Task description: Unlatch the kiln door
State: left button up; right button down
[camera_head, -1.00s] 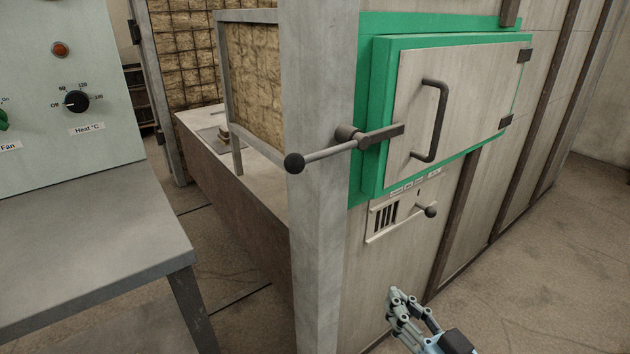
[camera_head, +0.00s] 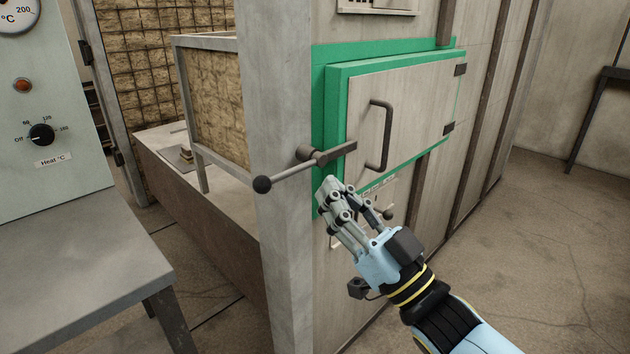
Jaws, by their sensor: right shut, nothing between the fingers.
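The kiln door (camera_head: 365,110) is a pale panel in a green frame (camera_head: 335,115) on the kiln's front, and it looks closed. A dark D-shaped handle (camera_head: 387,138) is fixed on the door. The latch (camera_head: 313,157) sits at the door's left edge, its bar reaching over the door's edge. Its lever arm runs left and down to a black ball knob (camera_head: 262,184). My right gripper (camera_head: 328,190) is shut and empty, just below the latch and right of the knob; I cannot tell whether it touches the kiln. My left gripper is not in view.
A small black knob (camera_head: 388,214) and a vent panel, partly hidden behind my gripper, sit below the door. A grey table (camera_head: 70,260) and a control panel (camera_head: 50,110) stand at the left.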

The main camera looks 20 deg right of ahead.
notch_tip(320, 180, up, 5)
jog(key=p, duration=0.1)
send_over(293, 173)
jog(key=s, duration=0.4)
pick_arm(q)
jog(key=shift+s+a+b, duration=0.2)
jog(key=shift+b, duration=0.35)
pick_arm(e)
jog(key=shift+w+a+f, duration=0.15)
jog(key=shift+w+f, duration=0.05)
jog(key=shift+f, duration=0.5)
jog(key=shift+w+a+f, duration=0.15)
jog(key=shift+w+f, duration=0.05)
jog(key=shift+f, duration=0.55)
jog(key=shift+w+a+f, duration=0.15)
jog(key=shift+w+f, duration=0.05)
jog(key=shift+f, duration=0.5)
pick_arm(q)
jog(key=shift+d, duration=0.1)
pick_arm(e)
jog(key=shift+a+f, duration=0.1)
jog(key=shift+f+n, duration=0.1)
jog(key=shift+n, duration=0.3)
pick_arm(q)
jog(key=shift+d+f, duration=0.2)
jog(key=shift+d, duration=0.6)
pick_arm(e)
jog(key=shift+f+n+g+y, duration=0.2)
jog(key=shift+n+g+y, duration=0.1)
jog(key=shift+n+y, duration=0.25)
